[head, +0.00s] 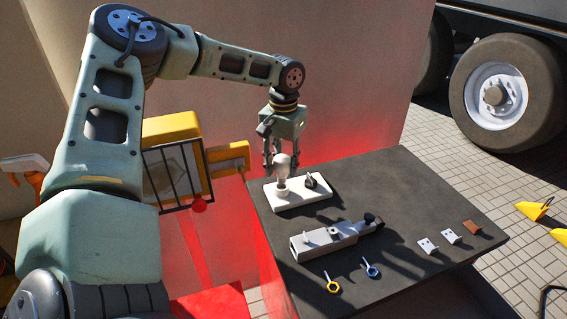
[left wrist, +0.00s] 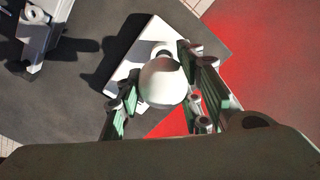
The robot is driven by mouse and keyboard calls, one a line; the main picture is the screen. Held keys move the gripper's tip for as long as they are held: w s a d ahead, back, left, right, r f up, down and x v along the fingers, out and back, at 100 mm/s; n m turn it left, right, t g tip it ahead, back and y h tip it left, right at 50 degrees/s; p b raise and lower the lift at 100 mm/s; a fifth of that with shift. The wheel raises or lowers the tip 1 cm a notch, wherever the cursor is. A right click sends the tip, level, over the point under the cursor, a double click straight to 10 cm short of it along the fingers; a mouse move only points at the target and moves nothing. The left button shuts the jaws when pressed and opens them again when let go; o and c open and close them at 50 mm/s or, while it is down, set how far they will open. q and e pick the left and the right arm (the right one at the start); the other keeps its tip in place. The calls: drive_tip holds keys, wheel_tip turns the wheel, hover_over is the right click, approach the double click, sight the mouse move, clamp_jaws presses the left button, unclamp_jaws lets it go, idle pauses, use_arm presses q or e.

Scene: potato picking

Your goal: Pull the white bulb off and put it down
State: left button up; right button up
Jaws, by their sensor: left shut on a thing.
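The white bulb (head: 282,170) stands upright over the left part of a white base plate (head: 298,201) on the dark table. My left gripper (head: 281,157) points down from above and is shut on the bulb. In the left wrist view the round bulb (left wrist: 163,82) sits between the two fingers of the left gripper (left wrist: 160,92). I cannot tell whether the bulb's lower end is still seated in its socket. A dark fitting (head: 311,181) stands on the same plate to the right of the bulb. My right gripper is in neither view.
A grey-white fixture (head: 325,241) lies in front of the plate. A yellow ring tool (head: 332,286), a blue ring tool (head: 371,270) and small plates (head: 452,236) lie nearer the front and right. The table (head: 400,190) is clear at back right.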

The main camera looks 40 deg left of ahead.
sight(283, 156)
use_arm(q)
drive_tip(key=shift+r+p, duration=1.2)
drive_tip(key=shift+r, duration=0.3)
drive_tip(key=shift+r, duration=0.15)
drive_tip(key=shift+r+p, duration=1.35)
drive_tip(key=shift+r, duration=0.05)
drive_tip(key=shift+r+p, duration=1.35)
drive_tip(key=shift+r, duration=0.1)
drive_tip(key=shift+r, duration=0.1)
wheel_tip(283, 156, up, 3)
drive_tip(key=p, duration=0.2)
drive_tip(key=shift+p, duration=0.4)
